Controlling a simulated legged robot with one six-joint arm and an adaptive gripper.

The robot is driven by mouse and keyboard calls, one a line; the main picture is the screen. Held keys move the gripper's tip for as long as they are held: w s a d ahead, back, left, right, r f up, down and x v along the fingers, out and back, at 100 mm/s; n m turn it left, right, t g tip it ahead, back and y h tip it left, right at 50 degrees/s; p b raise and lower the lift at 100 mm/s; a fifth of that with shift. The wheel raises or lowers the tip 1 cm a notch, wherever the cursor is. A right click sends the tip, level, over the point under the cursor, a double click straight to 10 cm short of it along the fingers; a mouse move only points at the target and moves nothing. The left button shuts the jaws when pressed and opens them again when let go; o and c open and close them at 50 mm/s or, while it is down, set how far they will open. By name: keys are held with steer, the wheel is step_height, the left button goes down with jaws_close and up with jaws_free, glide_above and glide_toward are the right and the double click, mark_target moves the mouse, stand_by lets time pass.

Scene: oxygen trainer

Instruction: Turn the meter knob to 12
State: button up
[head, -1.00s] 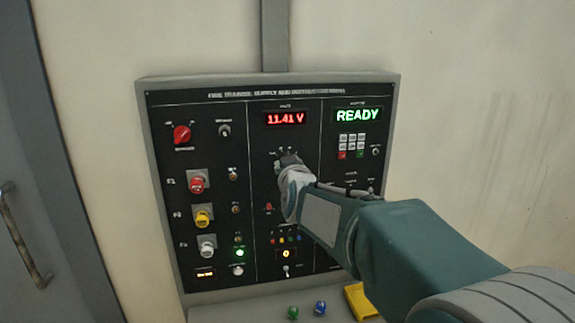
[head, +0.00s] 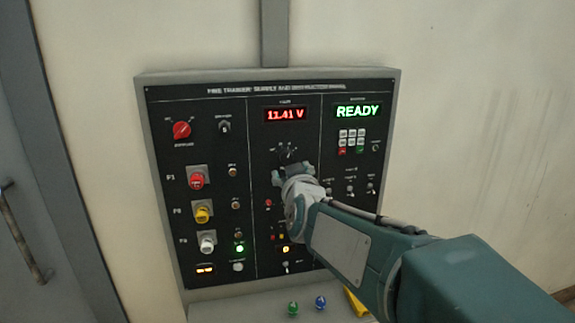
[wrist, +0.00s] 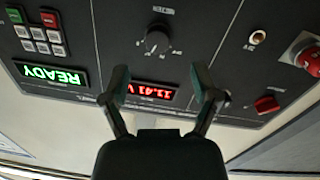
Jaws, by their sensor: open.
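The meter knob is a dark round dial with small tick marks around it. It shows in the head view (head: 288,157), partly behind my gripper, and more fully in the upside-down wrist view (wrist: 157,41). The red meter display (head: 286,115) above it reads 11.41 V. My gripper (head: 290,170) is open and empty, just below the knob in the head view. In the wrist view its two fingers (wrist: 162,82) are spread apart, with the knob beyond and between them. The fingers do not visibly touch the knob.
The black panel (head: 160,100) is in a grey frame on the wall. A green READY display (head: 357,111) and keypad (head: 352,140) are at right. A red rotary knob (head: 181,130) and colored plugs are at left. A ledge below holds green (head: 293,308) and blue (head: 320,302) items.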

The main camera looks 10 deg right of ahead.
steer(key=s, duration=0.5)
steer(key=shift+s+a+r, duration=0.1)
steer(key=shift+s+a, duration=0.1)
steer(key=shift+s, duration=0.05)
steer(key=s+f+m+g, duration=0.1)
steer(key=s+f+g, duration=0.5)
steer(key=s, duration=0.6)
steer(key=s+d+f+m+g+y, duration=0.1)
steer(key=s+f+g, duration=0.4)
steer(key=s+f, duration=0.5)
steer(key=s, duration=0.2)
steer(key=shift+s+g, duration=0.3)
steer(key=shift+g, duration=0.1)
